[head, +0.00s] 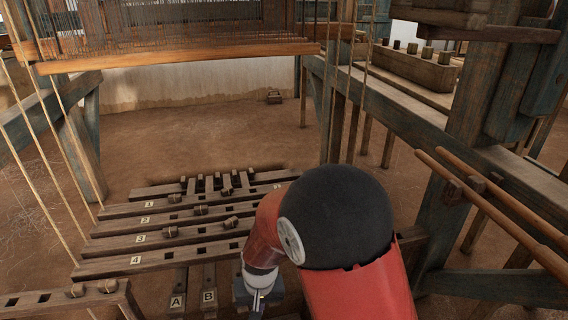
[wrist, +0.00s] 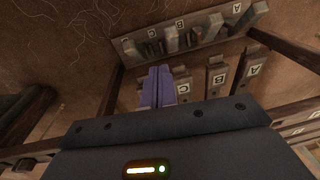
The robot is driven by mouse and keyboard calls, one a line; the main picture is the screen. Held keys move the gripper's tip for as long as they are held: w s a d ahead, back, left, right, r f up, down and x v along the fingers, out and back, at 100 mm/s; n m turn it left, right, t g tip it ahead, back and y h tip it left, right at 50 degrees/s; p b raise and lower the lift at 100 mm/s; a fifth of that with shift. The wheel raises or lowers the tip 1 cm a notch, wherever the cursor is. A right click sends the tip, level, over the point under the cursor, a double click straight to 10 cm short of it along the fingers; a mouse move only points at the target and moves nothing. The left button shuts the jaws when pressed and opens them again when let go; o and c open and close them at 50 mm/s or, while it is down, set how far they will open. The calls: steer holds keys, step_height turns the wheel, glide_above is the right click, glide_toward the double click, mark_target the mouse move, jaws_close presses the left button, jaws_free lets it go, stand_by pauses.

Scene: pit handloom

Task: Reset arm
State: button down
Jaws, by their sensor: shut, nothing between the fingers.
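My gripper (wrist: 158,78) shows in the wrist view with its two purplish fingers closed together and nothing between them. In the head view my red arm with its black joint reaches down at the lower middle, and the gripper end is low, near the lettered boards. Wooden boards marked A (head: 178,302) and B (head: 208,298) lie left of it. In the wrist view the boards A (wrist: 252,70), B (wrist: 217,78) and C (wrist: 184,90) appear upside down, with C just right of the fingers. I cannot tell whether the fingers touch anything.
Numbered slotted bars (head: 160,238) lie left of my arm, with small blocks on them. A lettered rack with upright pegs (wrist: 205,32) lies beyond the fingers. The loom's blue-grey frame (head: 400,120) and round rods (head: 500,195) stand at right. Cords (head: 40,175) hang at left. Open earth floor (head: 200,135) lies behind.

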steer(key=d+r+t+p, duration=0.1)
steer(key=d+r, duration=0.4)
steer(key=r, duration=0.6)
steer(key=s+d+r+m+t+p, duration=0.1)
steer(key=s+d+r+t+p, duration=0.1)
steer(key=s+d+r, duration=0.5)
steer(key=s+d+r+m+t+h+p, duration=0.1)
steer(key=s+d+r, duration=0.6)
steer(key=r, duration=0.7)
steer(key=d+t+p, duration=0.1)
steer(key=d+p, duration=0.1)
steer(key=shift+d, duration=0.4)
steer(key=shift+s+r, duration=0.1)
